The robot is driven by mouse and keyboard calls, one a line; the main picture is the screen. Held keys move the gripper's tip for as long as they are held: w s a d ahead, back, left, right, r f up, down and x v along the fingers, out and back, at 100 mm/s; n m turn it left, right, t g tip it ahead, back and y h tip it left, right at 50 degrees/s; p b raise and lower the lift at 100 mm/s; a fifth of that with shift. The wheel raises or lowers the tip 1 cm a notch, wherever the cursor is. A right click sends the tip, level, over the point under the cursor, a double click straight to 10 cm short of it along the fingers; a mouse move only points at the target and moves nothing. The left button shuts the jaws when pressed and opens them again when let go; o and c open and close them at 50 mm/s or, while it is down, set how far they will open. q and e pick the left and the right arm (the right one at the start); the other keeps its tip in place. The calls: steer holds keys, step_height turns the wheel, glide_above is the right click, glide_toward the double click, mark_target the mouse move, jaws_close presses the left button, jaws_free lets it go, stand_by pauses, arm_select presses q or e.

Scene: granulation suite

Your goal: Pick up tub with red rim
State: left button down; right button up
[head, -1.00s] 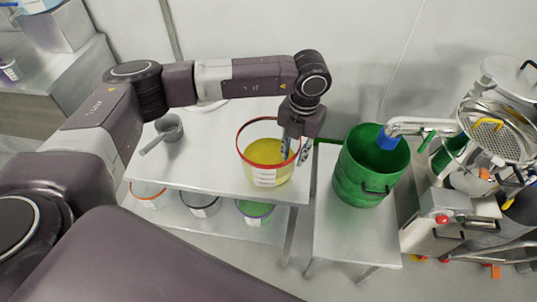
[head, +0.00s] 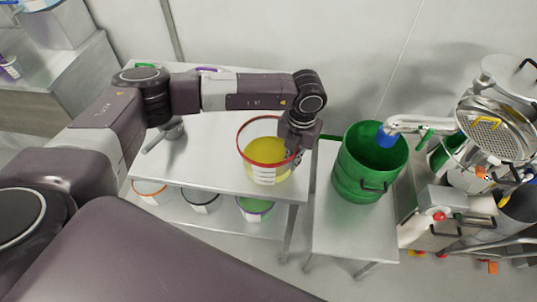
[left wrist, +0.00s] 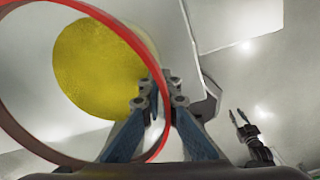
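The tub with red rim (head: 264,165) is a clear-walled tub with yellow contents and a white label. It stands upright on the white table, near its right end. My left gripper (head: 292,157) is at the tub's right side, pointing down. In the left wrist view the red rim (left wrist: 123,30) runs between the left fingers (left wrist: 160,100), which are closed on the tub's wall, one inside and one outside. My right gripper (left wrist: 240,117) shows small at the right of the left wrist view, its two fingers apart and empty. It is outside the head view.
A green drum (head: 366,165) stands on a lower stand to the right. A grey scoop (head: 168,130) lies on the table (head: 215,165) left of the tub. Tubs with orange (head: 150,192), dark and purple rims sit on the shelf below. Machinery (head: 440,210) crowds the far right.

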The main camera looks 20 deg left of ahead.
arm_select(q)
steer(key=shift+r, duration=0.2)
stand_by(0.4)
steer(key=shift+w+r, duration=0.1)
steer(key=shift+r, duration=0.15)
step_height(320, 180, up, 19)
steer(key=b, duration=0.5)
steer(key=shift+r, duration=0.15)
